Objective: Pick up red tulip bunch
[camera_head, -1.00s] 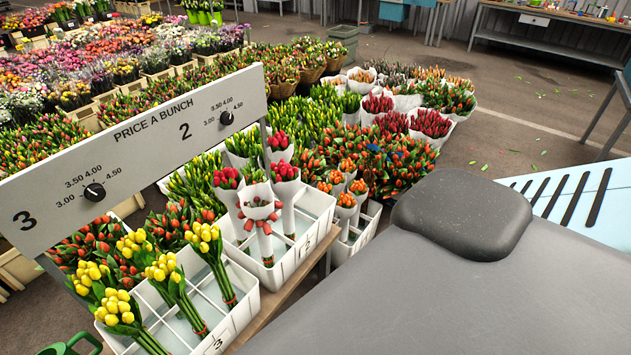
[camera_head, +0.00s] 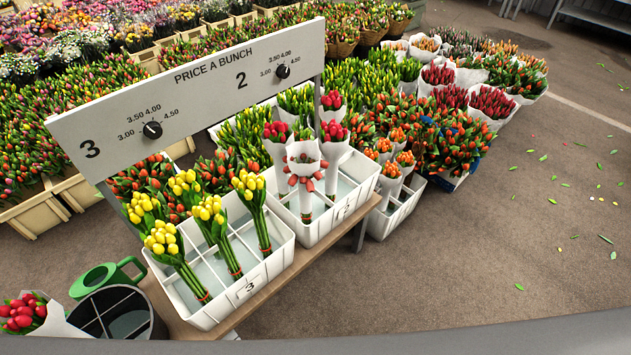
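Red tulip bunches in white paper stand in the white crate marked 2 (camera_head: 312,233): one at its left (camera_head: 276,131), one at the back (camera_head: 332,101) and one at the right (camera_head: 333,133). A white-wrapped bunch (camera_head: 304,180) at the front of that crate has red blooms low on its wrap and looks upside down. Another red tulip bunch (camera_head: 24,315) in white paper lies at the bottom left corner, partly cut off by the frame. Neither of my grippers shows in the head view.
A crate marked 3 (camera_head: 212,318) holds several yellow tulip bunches (camera_head: 166,241). A dark divided bucket (camera_head: 158,328) and a green watering can (camera_head: 86,283) stand at lower left. A price board (camera_head: 200,90) rises behind the crates. A small crate (camera_head: 392,222) holds orange tulips. Open floor lies right.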

